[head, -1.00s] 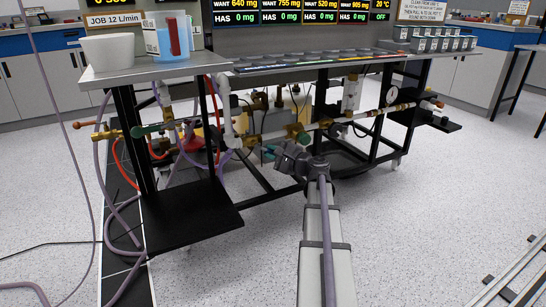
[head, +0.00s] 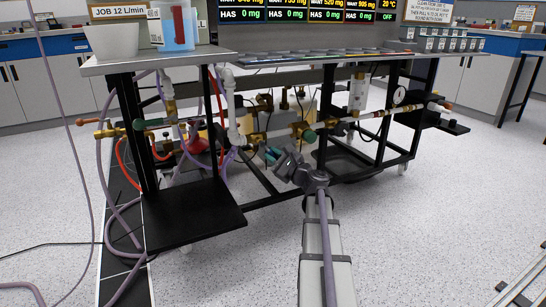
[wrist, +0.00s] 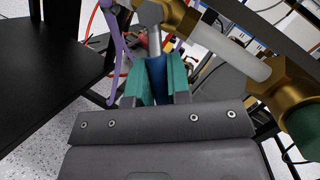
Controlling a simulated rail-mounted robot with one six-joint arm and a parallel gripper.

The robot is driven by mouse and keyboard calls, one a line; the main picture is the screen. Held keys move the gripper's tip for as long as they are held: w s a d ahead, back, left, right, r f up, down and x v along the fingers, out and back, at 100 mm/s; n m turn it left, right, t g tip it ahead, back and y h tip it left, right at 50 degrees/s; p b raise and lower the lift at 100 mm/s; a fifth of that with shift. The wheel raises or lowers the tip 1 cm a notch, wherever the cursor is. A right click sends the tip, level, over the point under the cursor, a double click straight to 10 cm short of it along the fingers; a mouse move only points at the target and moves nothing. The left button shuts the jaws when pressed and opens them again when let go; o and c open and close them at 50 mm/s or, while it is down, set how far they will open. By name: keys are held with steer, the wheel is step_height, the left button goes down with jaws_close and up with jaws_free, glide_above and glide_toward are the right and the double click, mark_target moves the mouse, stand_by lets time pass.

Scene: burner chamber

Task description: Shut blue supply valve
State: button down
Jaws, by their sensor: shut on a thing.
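The blue supply valve's lever (wrist: 155,68) shows in the wrist view as a short blue grip on a grey metal stem. The stem runs up to a brass valve body (wrist: 180,18) on the pipe. My gripper (wrist: 157,80) has its teal fingers on both sides of the blue grip, shut on it. In the head view my gripper (head: 271,154) is at the pipework under the bench. There the blue lever is too small and covered to make out.
A white pipe (wrist: 235,58) and a brass fitting (wrist: 292,92) pass close to the right of my gripper. A black shelf (head: 195,215) stands at the left. Purple and red hoses hang around the frame.

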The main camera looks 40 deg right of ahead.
steer(key=c, duration=1.1)
jaws_free()
